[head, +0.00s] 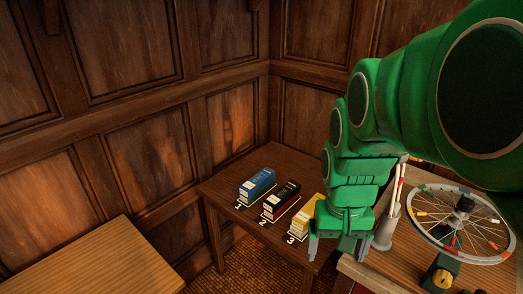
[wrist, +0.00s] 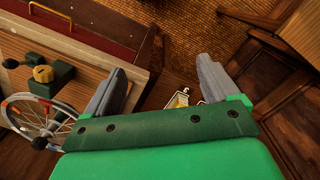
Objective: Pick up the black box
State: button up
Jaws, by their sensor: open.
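The black box (head: 283,198), with some red on its side, stands on a small dark wooden table (head: 240,167), in the marked place numbered 2. It is between a blue box (head: 258,182) at place 1 and a yellow box (head: 305,217) at place 3. My gripper (head: 338,250) points down to the right of the yellow box, apart from the black box. In the wrist view my gripper (wrist: 160,75) has its two grey fingers spread with nothing between them. The black box cannot be made out there; a bit of yellow box (wrist: 183,99) shows.
A spoked wheel (head: 463,222) lies on a workbench at right, with a holder of rods (head: 386,232) and a green and yellow device (head: 441,277). Panelled walls stand behind the table. Another wooden top (head: 95,262) is at lower left.

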jog(key=w+d+f+m+h, duration=0.1)
jog(key=w+d+f+m, duration=0.15)
jog(key=w, duration=1.25)
jog(key=m+t+h, duration=0.2)
jog(key=m+t, duration=0.2)
jog(key=m, duration=0.1)
send_near(283, 192)
jog(key=shift+d+f, duration=0.75)
jog(key=shift+d, duration=0.05)
jog(key=shift+w+a+f, duration=0.15)
jog(key=shift+w+f, duration=0.35)
jog(key=shift+f, duration=0.1)
jog(key=shift+x, duration=1.1)
jog(key=shift+w+f, duration=0.15)
jog(key=shift+f, duration=0.75)
jog(key=shift+w+f, duration=0.2)
jog(key=shift+f, duration=0.75)
jog(key=shift+w+d+f, duration=0.25)
jog(key=shift+d+f, duration=0.1)
jog(key=shift+f, duration=0.3)
